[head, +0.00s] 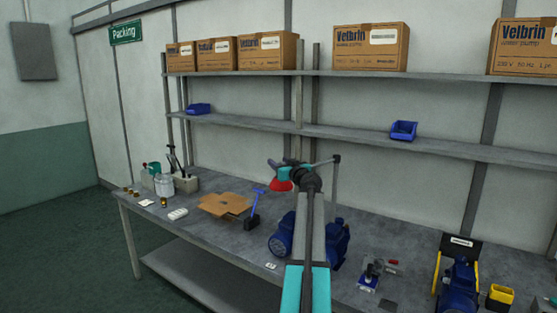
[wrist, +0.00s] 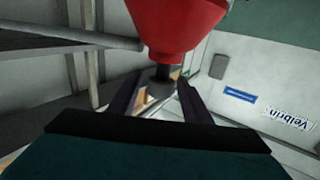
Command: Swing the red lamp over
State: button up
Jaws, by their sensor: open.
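The red lamp (head: 281,184) hangs above the bench in the head view, beside the end of my arm. A rod (head: 325,161) runs from there to a dark post on the right. In the wrist view its red shade (wrist: 180,22) fills the top centre, with a dark neck below it. My gripper (wrist: 160,82) is open, with one finger on each side of the neck's lower end. I cannot tell whether the fingers touch it. In the head view my gripper (head: 277,168) is partly hidden by my own wrist.
The bench (head: 205,232) below carries blue pumps (head: 281,240), an open cardboard box (head: 223,204), a blue-handled tool (head: 253,212) and a yellow bin (head: 499,297). Shelves with blue bins (head: 403,130) and pump cartons (head: 370,47) run behind. Open floor lies at the left.

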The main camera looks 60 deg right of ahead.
jog(key=shift+p+x, duration=0.3)
jog(key=shift+x, duration=0.85)
grip_shut()
jog(key=shift+d, duration=0.15)
jog(key=shift+a, duration=0.25)
